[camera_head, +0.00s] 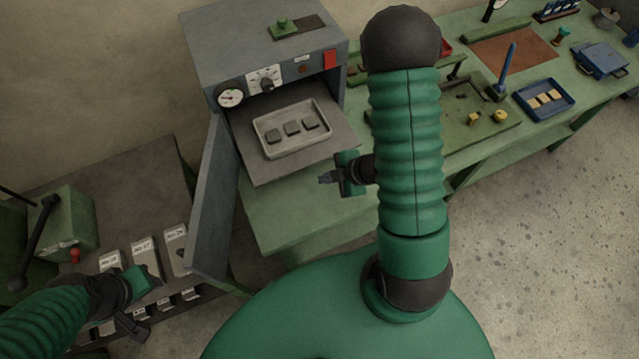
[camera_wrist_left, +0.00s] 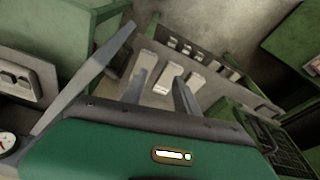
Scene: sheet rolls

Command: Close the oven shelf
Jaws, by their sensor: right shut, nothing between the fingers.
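The grey oven (camera_head: 270,85) stands at the back left of the green bench. Its door (camera_head: 213,200) hangs open to the left and also shows in the left wrist view (camera_wrist_left: 85,80).
Several labelled light blocks (camera_head: 145,262) lie on the low grey table at the left, near my left gripper. A green machine with a lever (camera_head: 65,225) stands behind them. The bench at right holds a blue tray (camera_head: 545,98) and tools. Open floor lies at the right.

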